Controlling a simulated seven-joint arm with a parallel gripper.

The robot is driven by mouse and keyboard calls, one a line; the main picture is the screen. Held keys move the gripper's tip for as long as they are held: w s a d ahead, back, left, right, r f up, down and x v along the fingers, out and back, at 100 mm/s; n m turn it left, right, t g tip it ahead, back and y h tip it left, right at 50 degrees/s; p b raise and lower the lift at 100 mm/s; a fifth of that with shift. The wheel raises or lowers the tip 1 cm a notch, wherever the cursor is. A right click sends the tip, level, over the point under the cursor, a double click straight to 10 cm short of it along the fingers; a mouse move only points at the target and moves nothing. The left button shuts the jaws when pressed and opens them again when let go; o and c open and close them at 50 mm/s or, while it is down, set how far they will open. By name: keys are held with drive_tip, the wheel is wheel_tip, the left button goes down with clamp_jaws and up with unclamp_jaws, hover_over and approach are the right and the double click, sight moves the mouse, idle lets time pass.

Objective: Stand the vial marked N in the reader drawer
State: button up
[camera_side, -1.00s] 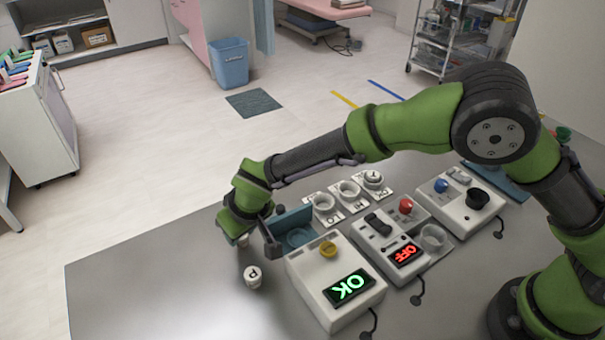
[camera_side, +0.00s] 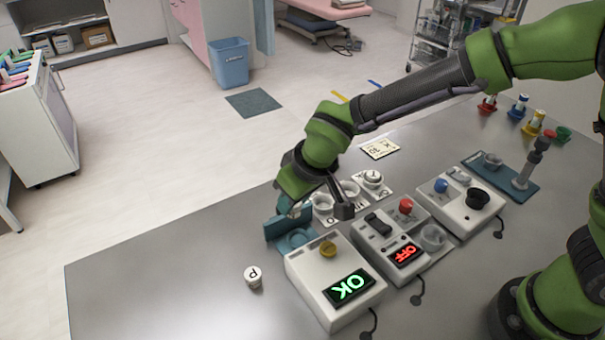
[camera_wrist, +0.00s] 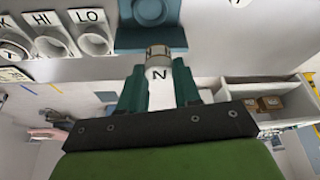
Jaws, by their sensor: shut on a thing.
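My gripper (camera_side: 289,205) is shut on the vial marked N (camera_wrist: 158,72), a white vial with a clear and brownish end, held between teal fingers in the wrist view. The reader is a white box (camera_side: 318,290) with a yellow button and a green OK display. Its teal drawer (camera_side: 296,240) is out, with a round recess and an upright back plate. My gripper is above and near the drawer in the side view. In the wrist view the drawer (camera_wrist: 150,40) lies just beyond the vial's end. I cannot tell whether vial and drawer touch.
A vial marked P (camera_side: 253,278) stands on the table left of the reader. Round holders (camera_wrist: 48,44) with HI and LO labels stand behind the drawer. A device with a red OFF display (camera_side: 404,254) is right of the reader. The table's front left is clear.

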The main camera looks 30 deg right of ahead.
drive_tip(key=shift+s+d+f, duration=0.15)
drive_tip(key=shift+s+f, duration=0.05)
drive_tip(key=shift+f, duration=0.3)
drive_tip(key=shift+s+d+f, duration=0.15)
drive_tip(key=shift+s+f, duration=0.05)
drive_tip(key=shift+f, duration=2.75)
drive_tip(key=shift+f, duration=0.6)
drive_tip(key=o, duration=0.7)
drive_tip(key=shift+r, duration=0.1)
drive_tip(key=shift+v, duration=5.45)
drive_tip(key=shift+s, duration=0.1)
